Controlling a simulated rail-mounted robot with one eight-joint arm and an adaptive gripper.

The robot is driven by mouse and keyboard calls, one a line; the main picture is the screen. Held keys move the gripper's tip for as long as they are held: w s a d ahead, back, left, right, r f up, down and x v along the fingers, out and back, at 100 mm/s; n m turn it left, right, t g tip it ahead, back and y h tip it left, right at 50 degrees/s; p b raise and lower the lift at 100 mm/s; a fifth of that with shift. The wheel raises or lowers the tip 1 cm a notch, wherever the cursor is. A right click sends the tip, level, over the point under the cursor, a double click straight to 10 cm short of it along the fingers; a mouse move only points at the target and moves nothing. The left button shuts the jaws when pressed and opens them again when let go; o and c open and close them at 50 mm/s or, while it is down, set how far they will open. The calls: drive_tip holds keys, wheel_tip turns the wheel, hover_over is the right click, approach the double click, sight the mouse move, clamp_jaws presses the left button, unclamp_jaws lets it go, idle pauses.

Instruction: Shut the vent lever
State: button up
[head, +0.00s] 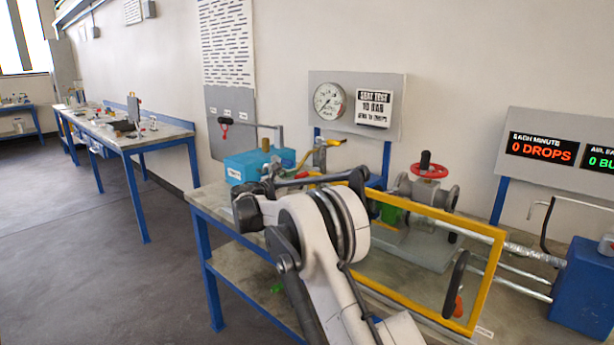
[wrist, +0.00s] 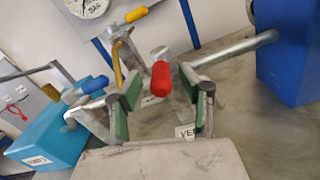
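The vent lever's red handle (wrist: 160,82) shows in the wrist view, pointing toward the camera. It appears between the two fingers of my gripper (wrist: 164,105), with a visible gap on each side. The gripper is open, its green pads apart, and I see no contact with the handle. A white label (wrist: 186,131), partly hidden by the gripper and starting "VE", lies below.
A teal box (head: 252,163) stands at the bench's left end. A yellow-framed clear guard (head: 487,275) and a red handwheel valve (head: 428,171) are to the right. A pressure gauge (head: 329,101) is behind. A blue box (head: 583,285) stands at the far right.

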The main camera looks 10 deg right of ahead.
sight(307, 174)
drive_tip(key=shift+x, duration=2.35)
clamp_jaws()
